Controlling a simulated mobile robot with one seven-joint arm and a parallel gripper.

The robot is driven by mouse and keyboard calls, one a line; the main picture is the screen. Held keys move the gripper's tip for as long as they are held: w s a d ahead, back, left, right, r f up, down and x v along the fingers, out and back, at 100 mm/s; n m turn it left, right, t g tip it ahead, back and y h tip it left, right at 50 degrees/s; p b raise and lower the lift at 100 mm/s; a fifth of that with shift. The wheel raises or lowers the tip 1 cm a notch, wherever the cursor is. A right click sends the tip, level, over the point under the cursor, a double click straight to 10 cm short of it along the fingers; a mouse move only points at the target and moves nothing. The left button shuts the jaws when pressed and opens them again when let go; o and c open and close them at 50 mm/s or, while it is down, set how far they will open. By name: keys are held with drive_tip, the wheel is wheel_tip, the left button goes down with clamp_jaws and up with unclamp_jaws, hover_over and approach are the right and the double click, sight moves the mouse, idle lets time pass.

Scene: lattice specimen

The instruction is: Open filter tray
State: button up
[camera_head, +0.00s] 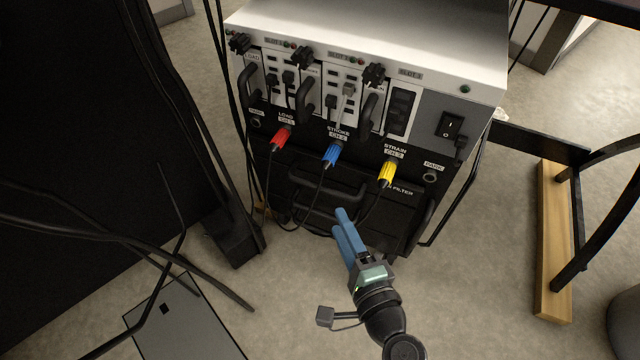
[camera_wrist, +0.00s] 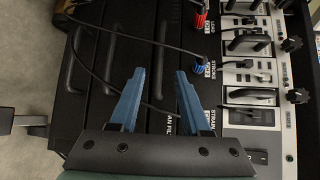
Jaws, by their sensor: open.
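The filter tray is a black front panel (camera_head: 398,222) low on the equipment rack, partly hidden behind my gripper and cables. White lettering ending in "FILTER" is beside it, and the lettering also shows sideways in the wrist view. A dark bar handle (camera_head: 325,184) crosses the black front; dark bars (camera_wrist: 112,62) also show in the wrist view. I cannot tell which bar belongs to the tray. My gripper (camera_head: 341,221) is in front of the lower rack. In the wrist view its blue fingers (camera_wrist: 159,74) are spread, with nothing held between them.
Red (camera_head: 281,138), blue (camera_head: 333,154) and yellow (camera_head: 387,173) plugs stick out above the tray, and their cables hang across the front. Black frame bars and a wooden block (camera_head: 553,240) stand at the right. A dark panel and cables fill the left.

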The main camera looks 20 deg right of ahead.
sight(321, 186)
drive_tip(key=w+b, duration=0.1)
drive_tip(key=w, duration=0.2)
drive_tip(key=w+f+b, duration=0.1)
drive_tip(key=w, duration=0.3)
drive_tip(key=w+b, duration=0.1)
drive_tip(key=w, duration=0.3)
drive_tip(key=shift+d+f, duration=0.15)
drive_tip(key=shift+f, duration=0.2)
clamp_jaws()
drive_tip(key=shift+d, duration=0.1)
idle(0.7)
